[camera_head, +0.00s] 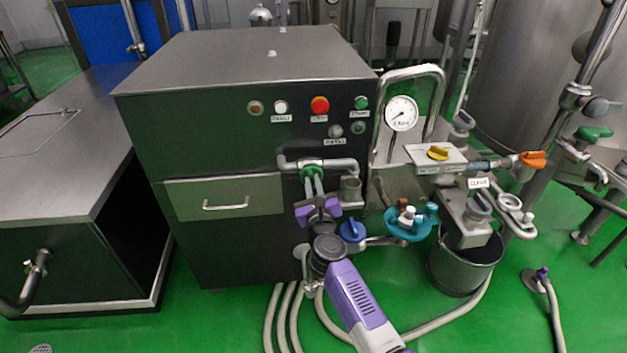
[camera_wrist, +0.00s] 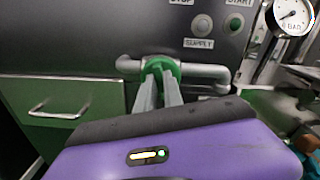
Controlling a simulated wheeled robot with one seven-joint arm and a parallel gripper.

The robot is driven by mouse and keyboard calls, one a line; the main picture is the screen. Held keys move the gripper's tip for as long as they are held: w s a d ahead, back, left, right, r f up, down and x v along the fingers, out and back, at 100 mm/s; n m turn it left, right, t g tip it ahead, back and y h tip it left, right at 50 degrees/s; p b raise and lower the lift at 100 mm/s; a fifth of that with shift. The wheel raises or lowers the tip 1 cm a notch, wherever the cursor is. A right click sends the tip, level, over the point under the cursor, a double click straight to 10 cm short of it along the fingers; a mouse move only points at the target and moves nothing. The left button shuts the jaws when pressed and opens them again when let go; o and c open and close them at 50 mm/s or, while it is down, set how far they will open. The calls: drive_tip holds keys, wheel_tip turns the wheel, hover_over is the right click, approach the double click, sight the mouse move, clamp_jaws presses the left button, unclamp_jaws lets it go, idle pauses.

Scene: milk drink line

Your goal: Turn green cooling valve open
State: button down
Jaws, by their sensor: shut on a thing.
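The green cooling valve (camera_head: 313,172) sits on a grey horizontal pipe on the front of the dark machine cabinet. It also shows in the wrist view (camera_wrist: 161,70), at the top middle. My gripper (camera_wrist: 160,78) reaches up to it, its two grey fingers close together with their tips at the green handle, shut on it. The fingers and handle partly hide each other, so the handle's exact angle is hard to tell. In the head view my gripper (camera_head: 314,180) comes from below, with my purple and dark arm behind it.
The grey pipe (camera_head: 340,163) runs beside the valve. Above it are a red button (camera_head: 320,105) and several other buttons. A blue valve (camera_head: 353,230) and a teal round part (camera_head: 410,224) stand close on the right. A pressure gauge (camera_head: 402,113) and a bucket (camera_head: 465,266) are farther right.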

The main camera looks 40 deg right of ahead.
drive_tip(key=n+p, duration=0.1)
drive_tip(key=n, duration=0.2)
drive_tip(key=shift+a+r+n+p, duration=0.1)
drive_tip(key=shift+n+p, duration=0.3)
drive_tip(key=shift+w+a+f+n+p, duration=0.15)
drive_tip(key=shift+n+p, duration=0.9)
drive_tip(key=shift+n, duration=1.65)
drive_tip(key=shift+s+d+f+n+p, duration=0.2)
drive_tip(key=shift+n+p, duration=0.8)
drive_tip(key=shift+n, duration=1.7)
drive_tip(key=shift+f, duration=0.1)
drive_tip(key=c, duration=1.5)
unclamp_jaws()
drive_tip(key=shift+o, duration=0.2)
drive_tip(key=p+v, duration=0.2)
drive_tip(key=v, duration=0.5)
drive_tip(key=shift+a+p, duration=0.35)
drive_tip(key=shift+a, duration=0.05)
